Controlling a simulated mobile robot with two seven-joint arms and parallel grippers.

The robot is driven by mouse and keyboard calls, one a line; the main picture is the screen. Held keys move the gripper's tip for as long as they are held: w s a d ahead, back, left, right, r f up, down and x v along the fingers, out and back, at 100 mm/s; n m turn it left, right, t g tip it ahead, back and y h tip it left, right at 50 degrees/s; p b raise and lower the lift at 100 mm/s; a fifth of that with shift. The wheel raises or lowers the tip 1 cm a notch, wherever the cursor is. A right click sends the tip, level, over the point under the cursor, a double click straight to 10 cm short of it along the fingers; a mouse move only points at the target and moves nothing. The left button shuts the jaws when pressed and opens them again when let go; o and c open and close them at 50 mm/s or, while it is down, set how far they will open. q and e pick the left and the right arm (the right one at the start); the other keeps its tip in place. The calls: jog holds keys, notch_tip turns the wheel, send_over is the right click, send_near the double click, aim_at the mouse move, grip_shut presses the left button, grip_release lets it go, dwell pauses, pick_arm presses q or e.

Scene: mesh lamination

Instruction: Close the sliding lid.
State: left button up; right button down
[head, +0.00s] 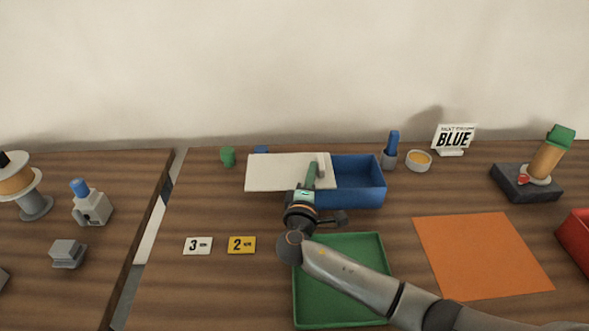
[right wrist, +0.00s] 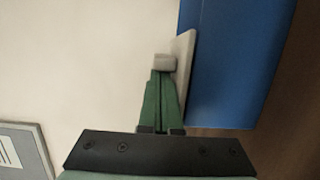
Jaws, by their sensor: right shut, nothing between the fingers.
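A blue box (head: 362,190) stands at the back middle of the table. Its cream sliding lid (head: 270,172) covers the left part and sticks out past the left side, so the right part of the box is open. A small grey handle (head: 321,165) stands near the lid's right end. My right gripper (head: 313,168) is shut and empty, with its green fingertips close beside the handle. In the right wrist view, the fingertips (right wrist: 162,74) point at the handle (right wrist: 165,62), and the open blue box (right wrist: 232,65) shows to the right. Whether they touch is unclear. My left gripper is out of view.
A green tray (head: 381,248) lies in front of the box, under my right arm. Number cards (head: 241,245) lie to the left and an orange mat (head: 480,255) to the right. A blue-topped bottle (head: 391,150) and a small bowl (head: 418,162) stand right of the box.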

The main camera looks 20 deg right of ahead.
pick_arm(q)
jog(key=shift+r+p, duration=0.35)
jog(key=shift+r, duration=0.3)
pick_arm(e)
jog(key=s+d, duration=0.1)
jog(key=d, duration=0.3)
jog(key=s+d, duration=0.1)
jog(key=d, duration=0.3)
jog(key=s+d, duration=0.1)
jog(key=d, duration=0.3)
jog(key=shift+s+d, duration=0.25)
